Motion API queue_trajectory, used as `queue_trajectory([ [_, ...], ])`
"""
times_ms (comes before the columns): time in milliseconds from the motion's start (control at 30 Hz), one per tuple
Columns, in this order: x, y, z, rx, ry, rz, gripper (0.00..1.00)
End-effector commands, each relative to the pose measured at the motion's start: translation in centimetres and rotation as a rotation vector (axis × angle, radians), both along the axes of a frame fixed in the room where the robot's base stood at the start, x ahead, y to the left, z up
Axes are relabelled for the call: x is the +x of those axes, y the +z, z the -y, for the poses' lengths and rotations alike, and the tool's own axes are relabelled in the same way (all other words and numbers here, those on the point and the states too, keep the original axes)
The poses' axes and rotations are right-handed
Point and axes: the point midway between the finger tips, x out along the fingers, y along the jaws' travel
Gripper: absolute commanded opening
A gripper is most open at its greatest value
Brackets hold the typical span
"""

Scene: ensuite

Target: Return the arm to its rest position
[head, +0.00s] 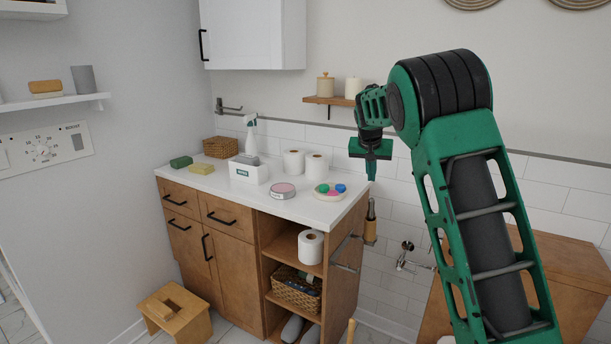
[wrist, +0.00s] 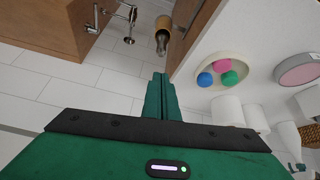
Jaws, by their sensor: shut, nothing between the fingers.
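My green arm reaches up from the lower right of the head view and bends over toward the counter. My gripper (head: 371,176) hangs from its end, pointing down, just off the right end of the white countertop (head: 307,207). In the wrist view my gripper (wrist: 160,78) shows its two green fingers together, with nothing between them. It is apart from the dish of coloured balls (wrist: 238,64) and from the wooden-handled brush (wrist: 162,30) hanging by the cabinet side.
The counter holds a dish of balls (head: 330,191), a round tin (head: 283,191), a white caddy (head: 248,171), toilet rolls (head: 316,166) and sponges (head: 201,168). A wooden box (head: 565,262) stands at right, a step stool (head: 176,311) at lower left. A shelf (head: 329,101) is on the back wall.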

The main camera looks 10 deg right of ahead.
Motion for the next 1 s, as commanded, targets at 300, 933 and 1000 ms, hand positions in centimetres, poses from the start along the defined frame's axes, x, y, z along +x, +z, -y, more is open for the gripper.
queue_trajectory([
  [300,-6.9,0.7,3.0,0.050,-0.038,-0.057,0.00],
  [933,-32.4,-0.2,4.9,0.212,-0.063,-0.251,0.00],
  [1000,-35.2,-0.7,4.5,0.228,-0.058,-0.270,0.00],
])
